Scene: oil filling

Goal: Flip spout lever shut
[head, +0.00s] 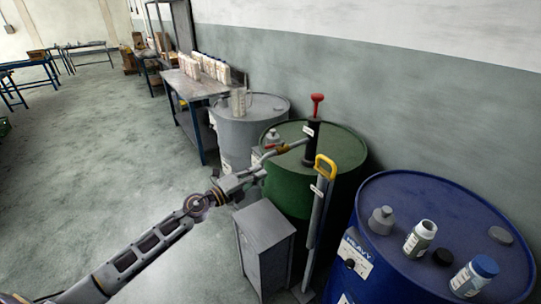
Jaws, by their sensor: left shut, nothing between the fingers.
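A green drum (335,150) stands at centre right with a dark pump (312,140) upright on its lid, topped by a red handle (317,98). A grey spout (295,145) runs from the pump to the left, over the drum's rim. A small red part, which looks like the spout lever (271,146), shows near the spout's outer end; its exact position is too small to tell. My left gripper (260,174) is shut and empty, just below the spout's outer end. I cannot tell whether it touches the spout. My right gripper is out of view.
A grey cabinet (264,232) stands below my left gripper. A yellow-handled tool (325,166) stands upright before the green drum. A blue drum (400,265) with bottles is at right. A grey drum (238,140) and a bench (188,86) are behind. Open floor lies left.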

